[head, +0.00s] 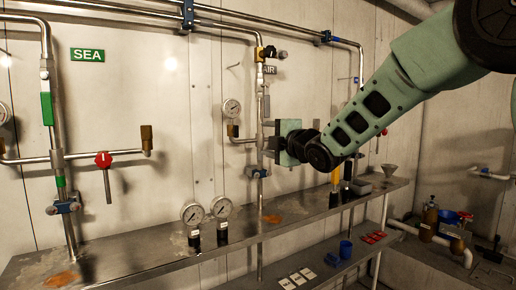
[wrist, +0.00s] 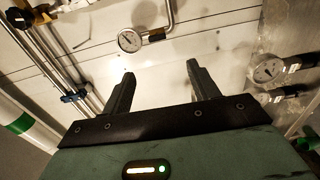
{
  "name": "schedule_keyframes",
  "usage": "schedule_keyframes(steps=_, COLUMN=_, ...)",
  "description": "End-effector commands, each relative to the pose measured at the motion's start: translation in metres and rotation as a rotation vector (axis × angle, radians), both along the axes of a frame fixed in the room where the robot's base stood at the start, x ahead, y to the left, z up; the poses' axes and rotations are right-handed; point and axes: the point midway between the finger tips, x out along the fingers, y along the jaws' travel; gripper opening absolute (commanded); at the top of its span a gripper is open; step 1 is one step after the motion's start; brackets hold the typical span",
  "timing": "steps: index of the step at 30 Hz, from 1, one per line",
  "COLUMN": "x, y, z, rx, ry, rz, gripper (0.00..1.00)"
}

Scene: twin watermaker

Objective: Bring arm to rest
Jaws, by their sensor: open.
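My arm (head: 375,110) reaches in from the upper right in the head view. My gripper (head: 272,143) is held up above the metal shelf, close to the vertical pipe; whether it touches the pipe cannot be told. In the wrist view my gripper (wrist: 158,85) shows two dark fingers wide apart, with nothing between them. Beyond the fingers are the pale wall and a round gauge (wrist: 130,40) on a pipe.
A steel shelf (head: 150,262) runs along the wall, with two gauges (head: 207,212) standing on it. A red-handled valve (head: 103,160) and a SEA sign (head: 87,55) are at left.

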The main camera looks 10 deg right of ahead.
Motion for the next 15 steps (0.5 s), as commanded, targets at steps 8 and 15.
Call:
schedule_keyframes(steps=8, x=-0.079, y=0.05, z=-0.096, rx=0.334, ry=0.535, rz=-0.087, gripper=0.6)
schedule_keyframes(steps=15, x=-0.223, y=0.088, z=-0.188, rx=0.534, ry=1.105, rz=-0.323, gripper=0.6)
